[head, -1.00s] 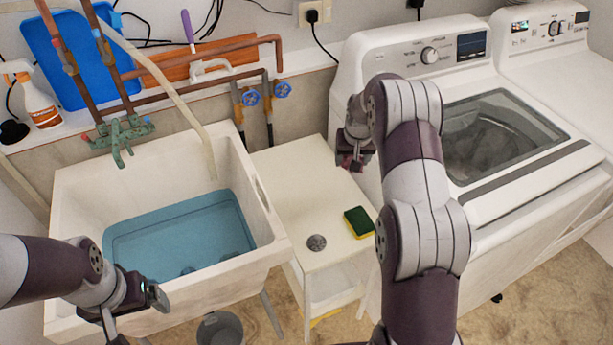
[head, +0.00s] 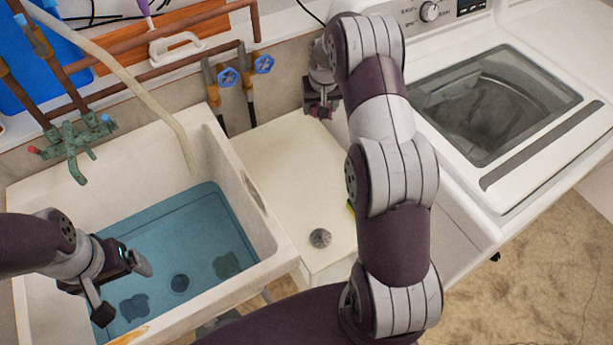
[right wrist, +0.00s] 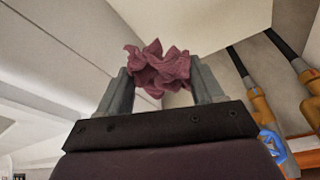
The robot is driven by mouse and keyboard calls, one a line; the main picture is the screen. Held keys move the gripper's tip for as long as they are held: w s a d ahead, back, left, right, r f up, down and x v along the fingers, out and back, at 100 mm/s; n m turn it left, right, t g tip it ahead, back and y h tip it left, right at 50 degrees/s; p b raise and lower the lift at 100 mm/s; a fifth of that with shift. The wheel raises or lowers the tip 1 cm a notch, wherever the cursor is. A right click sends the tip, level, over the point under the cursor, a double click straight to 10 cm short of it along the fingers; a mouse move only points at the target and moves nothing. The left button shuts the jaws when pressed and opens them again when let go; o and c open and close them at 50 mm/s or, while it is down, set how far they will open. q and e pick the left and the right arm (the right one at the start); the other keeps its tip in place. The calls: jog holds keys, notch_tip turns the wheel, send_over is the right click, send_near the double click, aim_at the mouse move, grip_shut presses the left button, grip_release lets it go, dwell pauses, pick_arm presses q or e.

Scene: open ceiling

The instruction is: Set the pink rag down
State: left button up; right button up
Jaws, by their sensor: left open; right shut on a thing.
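The pink rag (right wrist: 158,70) is crumpled between the two fingers of my right gripper (right wrist: 160,85) in the right wrist view. In the head view my right gripper (head: 322,105) is above the back part of the white side table (head: 290,165), beside the washing machine; the rag is hard to make out there. My left gripper (head: 125,285) is open and empty, over the sink (head: 262,245).
The sink holds blue water (head: 190,230) with dark shapes in it. A round metal scrubber (head: 320,238) sits on the table's front; a sponge (head: 350,208) is mostly hidden by my right arm. A washer (head: 470,190) stands right. Pipes and blue valves (head: 228,76) run behind.

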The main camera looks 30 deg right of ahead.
jog(key=b, duration=0.6)
send_over(318, 152)
notch_tip(318, 152, down, 7)
jog(key=f, duration=0.6)
jog(key=s+f, duration=0.1)
jog(key=f, duration=0.3)
jog(key=shift+a, duration=0.2)
jog(key=shift+w, duration=0.1)
jog(key=shift+f, duration=0.1)
jog(key=o, duration=1)
jog(key=v, duration=1.2)
jog(key=s+a+r+n, duration=0.1)
jog(key=s+a+r, duration=0.1)
jog(key=s+a, duration=0.3)
jog(key=s+a+r+n+g, duration=0.1)
jog(key=s+a, duration=0.4)
jog(key=s, duration=0.6)
jog(key=s+a+r+n+y, duration=0.1)
jog(key=s+a+r, duration=0.2)
jog(key=s+a, duration=0.3)
jog(key=shift+s+r+n+g, duration=0.1)
jog(key=shift+s+n+g, duration=0.1)
jog(key=shift+s, duration=0.3)
jog(key=shift+s+r+n+g, duration=0.1)
jog(key=shift+s+r+n, duration=0.1)
jog(key=shift+s, duration=0.35)
